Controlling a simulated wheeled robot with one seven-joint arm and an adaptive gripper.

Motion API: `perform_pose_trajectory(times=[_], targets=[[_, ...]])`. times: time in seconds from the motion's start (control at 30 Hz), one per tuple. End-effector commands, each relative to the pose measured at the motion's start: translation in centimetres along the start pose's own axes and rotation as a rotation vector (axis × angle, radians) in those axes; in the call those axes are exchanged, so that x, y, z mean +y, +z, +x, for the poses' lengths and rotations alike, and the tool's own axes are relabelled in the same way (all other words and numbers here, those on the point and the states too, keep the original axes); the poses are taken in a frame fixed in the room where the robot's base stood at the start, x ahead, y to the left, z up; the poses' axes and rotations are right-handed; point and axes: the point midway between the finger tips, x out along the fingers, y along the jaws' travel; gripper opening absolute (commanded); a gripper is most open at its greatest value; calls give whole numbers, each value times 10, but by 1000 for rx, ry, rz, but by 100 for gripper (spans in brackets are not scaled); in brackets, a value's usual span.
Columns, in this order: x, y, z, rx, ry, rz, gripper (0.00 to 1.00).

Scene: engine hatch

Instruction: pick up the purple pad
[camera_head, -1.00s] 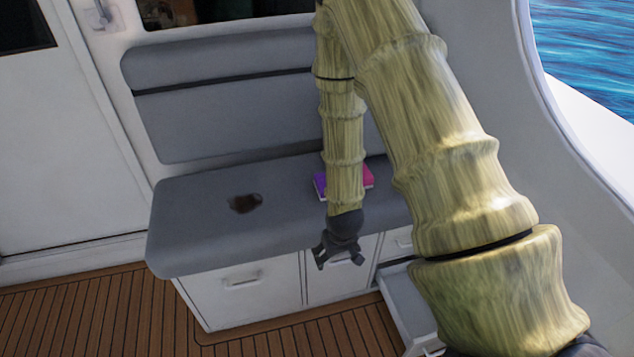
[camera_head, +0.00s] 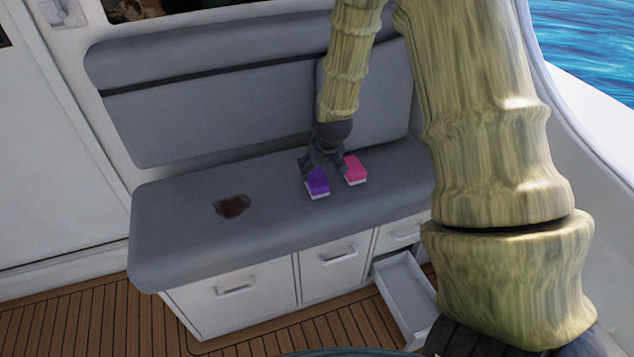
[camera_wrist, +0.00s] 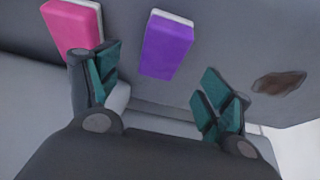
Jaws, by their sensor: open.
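The purple pad (camera_head: 318,182) lies on the grey bench seat, with a pale layer along its edge. In the wrist view the purple pad (camera_wrist: 167,48) shows ahead of the fingertips, between the two fingers in the picture and clear of both. My gripper (camera_head: 322,170) is open and empty, close behind and above the pad in the head view. In the wrist view my gripper (camera_wrist: 160,85) has its fingers spread wide. The left finger overlaps the lower edge of the pink pad in the picture; I cannot tell whether they touch.
The pink pad (camera_head: 355,169) lies close to the right of the purple one. A brown stain (camera_head: 232,206) marks the seat (camera_head: 180,235) to the left. The backrest (camera_head: 220,118) rises behind. A drawer (camera_head: 405,290) stands open below at the right.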

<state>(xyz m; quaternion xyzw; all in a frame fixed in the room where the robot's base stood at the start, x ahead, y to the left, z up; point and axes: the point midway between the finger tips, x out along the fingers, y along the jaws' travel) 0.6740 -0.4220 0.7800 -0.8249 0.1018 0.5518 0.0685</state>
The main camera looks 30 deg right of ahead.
Motion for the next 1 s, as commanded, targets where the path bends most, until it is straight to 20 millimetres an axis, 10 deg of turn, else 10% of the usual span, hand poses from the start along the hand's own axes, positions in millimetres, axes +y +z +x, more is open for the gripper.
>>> perform_pose_trajectory(times=[1.0], targets=[[1,1,75,1,2,4,79]])
